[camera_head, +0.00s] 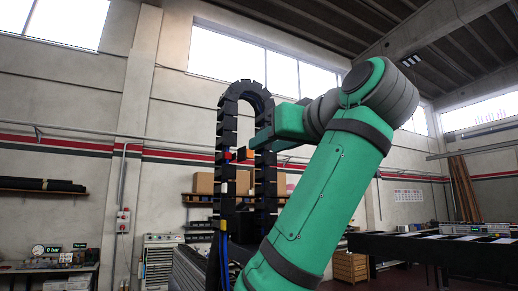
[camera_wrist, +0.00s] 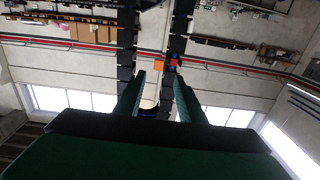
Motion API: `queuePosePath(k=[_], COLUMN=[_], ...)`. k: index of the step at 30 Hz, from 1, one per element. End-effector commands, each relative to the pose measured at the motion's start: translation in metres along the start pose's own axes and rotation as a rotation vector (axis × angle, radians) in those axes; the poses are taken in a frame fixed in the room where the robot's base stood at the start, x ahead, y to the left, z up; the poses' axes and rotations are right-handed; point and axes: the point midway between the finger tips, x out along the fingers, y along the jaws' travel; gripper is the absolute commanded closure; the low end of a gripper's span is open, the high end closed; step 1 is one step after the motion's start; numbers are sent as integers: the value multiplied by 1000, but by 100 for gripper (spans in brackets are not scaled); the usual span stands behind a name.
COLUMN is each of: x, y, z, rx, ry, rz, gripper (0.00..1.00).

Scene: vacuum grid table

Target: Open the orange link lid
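A black link chain (camera_head: 226,185) stands as an upright arch with two legs in the head view. An orange piece (camera_head: 242,153), seemingly the orange lid, juts into the gap between the legs. A second small orange-red patch with blue (camera_head: 223,157) sits on the left leg. In the wrist view, which is upside down, the orange piece (camera_wrist: 159,67) appears beside a red and blue link (camera_wrist: 174,62). My gripper (camera_wrist: 159,85) is open and empty, its fingers apart, with the orange piece beyond the tips. In the head view my gripper (camera_head: 266,140) is by the right leg, partly hidden.
Shelves with cardboard boxes (camera_head: 204,182) stand behind the chain. A tool cabinet (camera_head: 160,262) and a workbench (camera_head: 50,270) are at the left. A long dark table (camera_head: 440,246) is at the right. The chain's right leg stands close to my gripper.

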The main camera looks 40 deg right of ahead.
Motion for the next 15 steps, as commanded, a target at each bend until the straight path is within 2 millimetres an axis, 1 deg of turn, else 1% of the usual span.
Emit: queuePosePath(k=[1,6,10,15], x=[-8,-23,-27,-26], y=[0,0,0,-1], z=[-1,0,0,0], rx=[0,0,0,0], ry=[2,1,0,0], rz=[2,0,0,-3], gripper=[64,64,64,64])
